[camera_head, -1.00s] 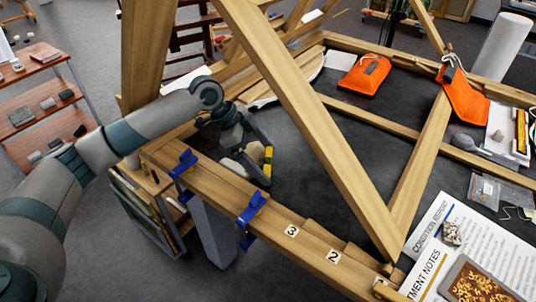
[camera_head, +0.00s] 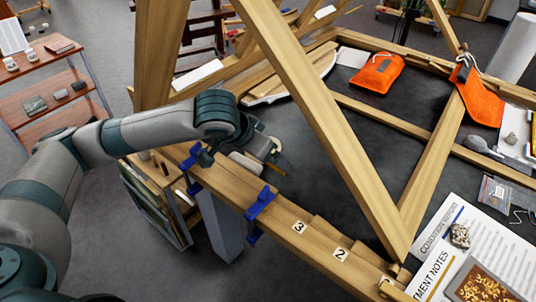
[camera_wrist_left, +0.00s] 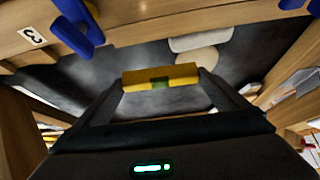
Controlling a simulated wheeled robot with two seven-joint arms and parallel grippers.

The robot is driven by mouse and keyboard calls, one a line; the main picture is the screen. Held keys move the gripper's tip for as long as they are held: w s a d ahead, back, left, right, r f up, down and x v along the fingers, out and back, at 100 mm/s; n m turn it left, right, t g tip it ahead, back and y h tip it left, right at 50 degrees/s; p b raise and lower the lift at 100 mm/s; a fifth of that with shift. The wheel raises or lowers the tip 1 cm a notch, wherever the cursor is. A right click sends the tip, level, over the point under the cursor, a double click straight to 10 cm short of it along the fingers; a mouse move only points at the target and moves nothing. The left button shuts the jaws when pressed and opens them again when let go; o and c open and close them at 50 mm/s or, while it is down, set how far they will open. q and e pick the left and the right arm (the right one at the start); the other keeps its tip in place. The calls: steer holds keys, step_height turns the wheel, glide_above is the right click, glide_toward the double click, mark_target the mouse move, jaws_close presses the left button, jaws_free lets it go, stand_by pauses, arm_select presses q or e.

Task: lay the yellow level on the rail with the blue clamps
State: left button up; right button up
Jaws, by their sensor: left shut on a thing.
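The yellow level (camera_wrist_left: 160,75), with a green vial window in its middle, is held between the fingertips of my left gripper (camera_wrist_left: 162,84). In the head view my left gripper (camera_head: 272,157) is over the dark surface just behind the rail, and the level is mostly hidden there. The wooden rail (camera_head: 225,187) is the front beam of the frame; it also shows in the left wrist view (camera_wrist_left: 160,25). A blue clamp (camera_head: 190,172) sits at its left part and another blue clamp (camera_head: 259,207) to the right. The level is apart from the rail. My right gripper is not in view.
A slanting wooden beam (camera_head: 320,120) rises right of my left gripper. A pale rounded object (camera_head: 245,163) lies beside the rail between the clamps. Number tags (camera_head: 299,227) mark the rail's right part. Printed papers (camera_head: 440,265) and orange pouches (camera_head: 377,73) lie farther right.

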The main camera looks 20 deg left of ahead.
arm_select(q)
steer(key=r+n, duration=0.1)
steer(key=s+r+n+y, duration=0.1)
steer(key=r+n+y, duration=0.1)
steer(key=n, duration=0.1)
steer(key=shift+s+a, duration=0.1)
steer(key=shift+s, duration=0.2)
